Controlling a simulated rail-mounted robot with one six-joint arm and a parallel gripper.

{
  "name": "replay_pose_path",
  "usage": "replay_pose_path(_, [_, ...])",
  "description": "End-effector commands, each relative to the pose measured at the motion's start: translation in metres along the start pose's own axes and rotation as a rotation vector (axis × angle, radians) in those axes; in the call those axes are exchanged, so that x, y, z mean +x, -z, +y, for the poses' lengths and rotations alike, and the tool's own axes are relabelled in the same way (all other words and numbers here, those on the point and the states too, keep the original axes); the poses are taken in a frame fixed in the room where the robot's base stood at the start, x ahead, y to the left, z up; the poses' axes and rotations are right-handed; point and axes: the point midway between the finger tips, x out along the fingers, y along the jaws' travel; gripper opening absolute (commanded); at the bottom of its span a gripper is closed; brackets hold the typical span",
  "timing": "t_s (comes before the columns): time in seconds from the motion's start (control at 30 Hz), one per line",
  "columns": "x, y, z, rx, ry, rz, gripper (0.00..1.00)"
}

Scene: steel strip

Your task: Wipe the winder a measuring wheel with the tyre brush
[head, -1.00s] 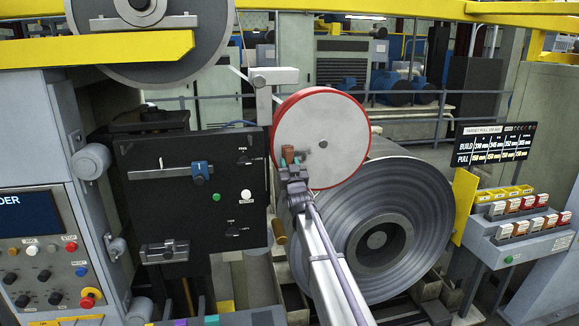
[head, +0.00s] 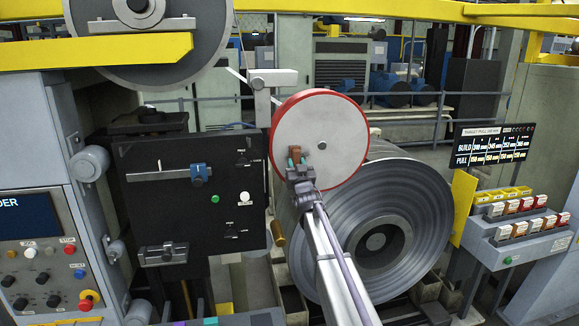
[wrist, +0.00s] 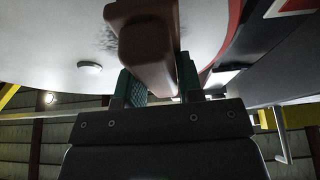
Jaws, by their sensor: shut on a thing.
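The measuring wheel (head: 318,125) has a pale disc face, a red tyre around its rim and a small dark hub. It stands upright in front of the large steel coil. My gripper (head: 297,160) is at the lower left of the wheel's face, shut on the brown tyre brush (head: 294,150). In the wrist view the brush (wrist: 148,50) is between the green finger pads, with dark bristles against or very near the pale wheel face (wrist: 60,35). Contact is not certain. The red tyre (wrist: 236,25) shows at the right there.
The steel coil (head: 425,200) is close behind and below the wheel. A black panel (head: 150,215) with knobs stands left of my gripper. A yellow plate (head: 464,207) and a rack of red and white blocks (head: 525,240) are at the right.

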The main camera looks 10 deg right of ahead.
Motion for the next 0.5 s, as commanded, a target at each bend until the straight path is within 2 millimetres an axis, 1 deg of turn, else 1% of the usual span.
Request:
replay_pose_path(0.27, [0.000, 0.000, 0.009, 0.000, 0.000, 0.001, 0.12])
replay_pose_path(0.5, [0.003, -0.001, 0.034, -0.002, 0.000, 0.001, 0.12])
